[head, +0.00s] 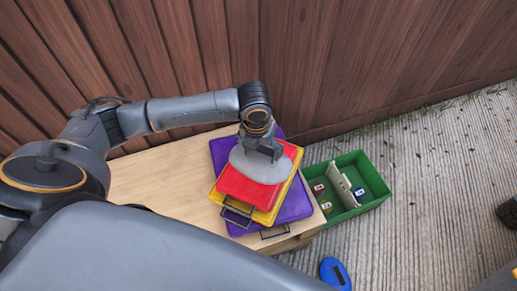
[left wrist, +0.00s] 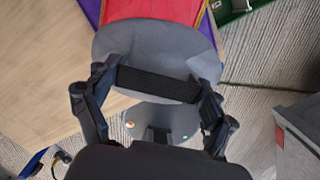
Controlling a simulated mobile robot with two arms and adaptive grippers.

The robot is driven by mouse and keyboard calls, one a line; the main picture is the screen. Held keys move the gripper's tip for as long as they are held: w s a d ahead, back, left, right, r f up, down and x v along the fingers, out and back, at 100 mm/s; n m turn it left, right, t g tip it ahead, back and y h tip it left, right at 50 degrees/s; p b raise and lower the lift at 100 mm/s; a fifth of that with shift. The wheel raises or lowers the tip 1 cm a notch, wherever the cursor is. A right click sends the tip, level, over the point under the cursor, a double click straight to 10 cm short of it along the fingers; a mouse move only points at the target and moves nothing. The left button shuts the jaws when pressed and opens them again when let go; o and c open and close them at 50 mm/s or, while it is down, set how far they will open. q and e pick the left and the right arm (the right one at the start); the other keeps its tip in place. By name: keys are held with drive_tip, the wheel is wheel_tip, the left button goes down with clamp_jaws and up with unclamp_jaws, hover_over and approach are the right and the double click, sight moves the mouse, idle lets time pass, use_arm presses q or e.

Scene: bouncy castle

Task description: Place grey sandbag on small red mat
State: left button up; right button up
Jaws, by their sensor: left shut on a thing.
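The grey sandbag (head: 258,170) appears over the small red mat (head: 241,190) in the head view and covers much of it. In the left wrist view the sandbag (left wrist: 150,42) shows a rounded grey lobe and a dark ribbed handle (left wrist: 158,85). My left gripper (head: 262,152) is above the sandbag, and its fingers (left wrist: 150,90) are shut on the handle. The red mat also shows behind the bag in the left wrist view (left wrist: 155,9). I cannot tell whether the bag touches the mat. My right gripper is not in view.
The red mat lies on a yellow mat (head: 264,217) and a purple mat (head: 297,207), stacked on a wooden table (head: 150,180). A green crate (head: 375,176) with a pale divider and small items stands at right. A blue object (head: 335,272) is on the floor. A wooden fence (head: 330,60) runs behind.

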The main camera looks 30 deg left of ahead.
use_arm(q)
drive_tip(key=w+a+f, duration=0.1)
drive_tip(key=f, duration=0.1)
drive_tip(key=w+a+f, duration=0.1)
drive_tip(key=w+f, duration=0.1)
drive_tip(key=w+a+f, duration=0.1)
drive_tip(key=w+f, duration=0.1)
drive_tip(key=shift+w+a+f+b, duration=0.1)
drive_tip(key=shift+a+f+b, duration=0.05)
drive_tip(key=shift+b, duration=0.2)
wheel_tip(320, 180, down, 3)
drive_tip(key=o, duration=1.7)
drive_tip(key=shift+f, duration=0.25)
drive_tip(key=r, duration=0.4)
drive_tip(key=s+r, duration=0.1)
drive_tip(key=r, duration=0.3)
drive_tip(key=s+r+p, duration=0.1)
drive_tip(key=r, duration=0.3)
drive_tip(key=shift+r, duration=0.15)
